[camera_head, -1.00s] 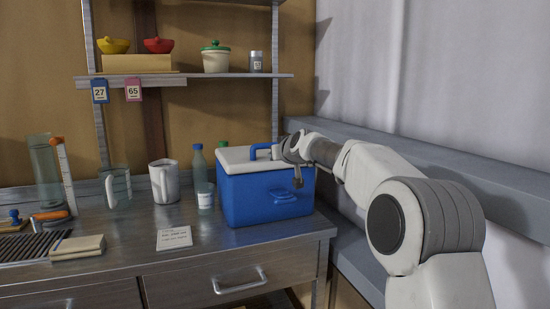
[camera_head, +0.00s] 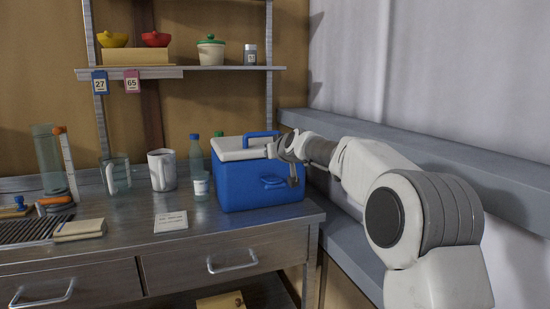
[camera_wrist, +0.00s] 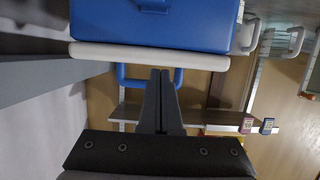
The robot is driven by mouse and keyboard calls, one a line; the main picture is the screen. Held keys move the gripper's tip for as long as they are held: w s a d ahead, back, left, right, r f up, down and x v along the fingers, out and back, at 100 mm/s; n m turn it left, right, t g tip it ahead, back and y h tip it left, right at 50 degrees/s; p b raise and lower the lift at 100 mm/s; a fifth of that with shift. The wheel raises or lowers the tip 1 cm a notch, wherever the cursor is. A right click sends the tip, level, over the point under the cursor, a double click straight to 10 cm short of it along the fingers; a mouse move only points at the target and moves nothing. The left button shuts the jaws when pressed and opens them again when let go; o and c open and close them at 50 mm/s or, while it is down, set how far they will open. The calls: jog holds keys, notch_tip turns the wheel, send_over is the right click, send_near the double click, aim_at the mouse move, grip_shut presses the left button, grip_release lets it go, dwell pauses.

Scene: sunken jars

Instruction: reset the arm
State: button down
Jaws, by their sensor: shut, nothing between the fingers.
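My gripper (camera_head: 294,180) is at the right side of the blue cooler (camera_head: 252,188) in the head view, at the end of my outstretched arm. In the wrist view my gripper (camera_wrist: 160,74) shows its two dark fingers shut together with nothing between them. The cooler (camera_wrist: 150,22) is at the top of that view, upside down, with its white lid (camera_wrist: 200,60) and blue handle (camera_wrist: 130,80) beyond the fingers. I cannot tell whether the gripper touches the cooler.
The cooler stands at the right end of a metal bench (camera_head: 120,240). A glass (camera_head: 200,185), a bottle (camera_head: 195,155) and a white mug (camera_head: 161,170) stand left of it. A grey ledge (camera_head: 420,165) runs along the right wall. A shelf (camera_head: 200,70) holds pots above.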

jog(key=s+d+g+h, duration=0.15)
jog(key=s+d, duration=0.25)
jog(key=s, duration=0.8)
jog(key=s+d+g+h, duration=0.15)
jog(key=s+d, duration=0.35)
jog(key=s, duration=0.7)
jog(key=s+d+f+m+g+h, duration=0.1)
jog(key=s+d+f+m+g, duration=0.3)
jog(key=s, duration=0.6)
jog(key=s+d+f+n+t+h, duration=0.1)
jog(key=s+d+f, duration=0.3)
jog(key=s, duration=0.5)
jog(key=s+d+f+m+g, duration=0.2)
jog(key=s+f, duration=0.4)
jog(key=s, duration=0.4)
notch_tip(320, 180, up, 28)
jog(key=p, duration=2.8)
jog(key=shift+w+r+p, duration=0.2)
jog(key=shift+w+p, duration=0.05)
jog(key=shift+p, duration=0.05)
jog(key=c, duration=1.5)
grip_release()
jog(key=shift+d, duration=0.1)
jog(key=shift+c, duration=0.2)
